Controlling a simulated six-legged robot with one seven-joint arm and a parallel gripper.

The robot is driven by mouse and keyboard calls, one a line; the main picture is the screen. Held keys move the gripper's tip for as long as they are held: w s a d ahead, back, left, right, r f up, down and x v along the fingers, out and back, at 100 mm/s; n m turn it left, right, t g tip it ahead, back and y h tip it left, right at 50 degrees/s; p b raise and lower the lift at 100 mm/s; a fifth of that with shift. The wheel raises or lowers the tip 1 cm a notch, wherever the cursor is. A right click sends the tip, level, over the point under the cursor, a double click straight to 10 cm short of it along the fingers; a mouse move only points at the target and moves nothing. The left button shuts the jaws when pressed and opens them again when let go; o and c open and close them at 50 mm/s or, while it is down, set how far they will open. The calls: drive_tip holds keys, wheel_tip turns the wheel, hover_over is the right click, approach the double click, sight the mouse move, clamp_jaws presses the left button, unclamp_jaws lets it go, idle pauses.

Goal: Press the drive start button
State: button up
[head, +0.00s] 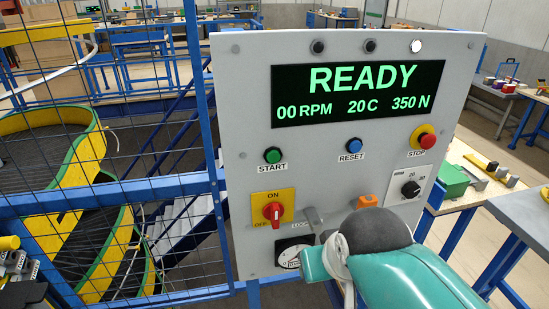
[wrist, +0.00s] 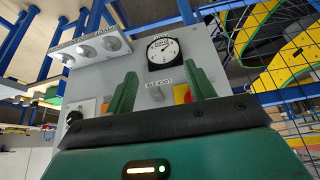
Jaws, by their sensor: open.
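The green START button (head: 272,155) sits on the left of the grey control panel (head: 240,100), above its START label. Nothing touches it in the head view. The panel display (head: 357,92) reads READY, 00 RPM, 20 C, 350 N. My gripper (wrist: 161,88) is open and empty in the wrist view, its two green fingers spread in front of the panel's lower part. The round gauge (wrist: 167,52) and a grey lever (wrist: 156,93) show between them. The START button is not visible in the wrist view. In the head view my arm hides the panel's lower right, and my fingers are not visible.
The panel also carries a blue RESET button (head: 354,146), red STOP button (head: 426,140), red ON/OFF switch (head: 273,212), black dial (head: 411,189) and orange part (head: 367,201). Blue mesh fencing (head: 120,195) and the yellow-green spiral conveyor (head: 82,155) stand left. Workbenches (head: 465,195) stand right.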

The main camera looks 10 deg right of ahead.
clamp_jaws()
idle(1.5)
